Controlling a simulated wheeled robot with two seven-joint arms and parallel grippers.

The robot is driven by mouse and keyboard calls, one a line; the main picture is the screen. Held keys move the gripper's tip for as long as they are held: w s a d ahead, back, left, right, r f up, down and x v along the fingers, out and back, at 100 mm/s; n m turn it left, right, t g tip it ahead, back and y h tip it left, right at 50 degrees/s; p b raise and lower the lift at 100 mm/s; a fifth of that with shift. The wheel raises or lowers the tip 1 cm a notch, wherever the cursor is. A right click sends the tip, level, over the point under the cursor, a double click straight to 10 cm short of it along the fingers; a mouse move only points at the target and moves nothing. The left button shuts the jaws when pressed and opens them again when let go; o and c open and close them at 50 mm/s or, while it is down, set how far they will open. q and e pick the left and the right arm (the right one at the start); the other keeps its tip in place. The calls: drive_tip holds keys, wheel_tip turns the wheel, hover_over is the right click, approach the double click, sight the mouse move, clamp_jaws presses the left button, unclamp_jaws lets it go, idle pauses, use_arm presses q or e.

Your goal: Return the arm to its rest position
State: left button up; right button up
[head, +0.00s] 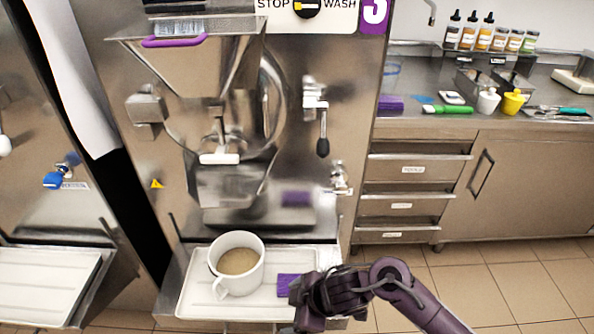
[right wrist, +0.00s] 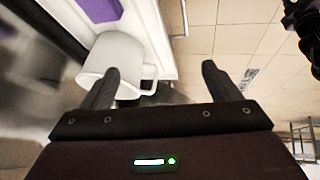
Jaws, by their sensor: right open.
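My right arm comes in from the lower right in the head view. Its gripper (right wrist: 162,80) is open in the right wrist view, with two dark fingers spread wide and nothing held between them. A white mug (head: 238,262) with brown liquid stands upright on the drip tray (head: 190,298) under the freezer's spout. In the right wrist view the mug (right wrist: 118,55) shows beyond the left finger, its handle pointing towards the gap. In the head view the gripper is right of the mug, apart from it. My left gripper is not in the head view.
A purple item (head: 287,284) lies on the tray beside the mug. The batch freezer (head: 345,60) rises behind, with a black-knobbed lever (head: 322,130). A second tray (head: 40,285) is at left. A counter with bottles (head: 485,35) is at right, with open tiled floor (head: 520,285) before it.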

drive_tip(key=d+r+m+t+h, duration=0.2)
drive_tip(key=d+r+m+t, duration=0.2)
drive_tip(key=d+r+m, duration=0.3)
drive_tip(key=s+d+f+m+g+h, duration=0.1)
drive_tip(key=s+d+m+g+h, duration=0.25)
drive_tip(key=s+d+m, duration=0.65)
drive_tip(key=s+d+f+n+g+p, duration=0.1)
drive_tip(key=d+f, duration=0.1)
drive_tip(key=f, duration=1.2)
drive_tip(key=s+d+f+n, duration=0.1)
drive_tip(key=f+n, duration=0.1)
drive_tip(key=f, duration=1.2)
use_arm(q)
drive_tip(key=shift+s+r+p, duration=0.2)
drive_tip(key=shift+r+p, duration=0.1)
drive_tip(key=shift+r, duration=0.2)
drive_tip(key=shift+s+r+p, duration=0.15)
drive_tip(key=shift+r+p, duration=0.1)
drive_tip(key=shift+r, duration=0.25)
use_arm(e)
drive_tip(key=s+d+f, duration=0.2)
drive_tip(key=s+f, duration=0.7)
drive_tip(key=s, duration=0.1)
drive_tip(key=s+d+f+g, duration=0.1)
drive_tip(key=s+f, duration=0.8)
drive_tip(key=s, duration=0.1)
drive_tip(key=shift+d, duration=0.4)
drive_tip(key=shift+s+f+g+h, duration=0.1)
drive_tip(key=shift+g+h, duration=0.15)
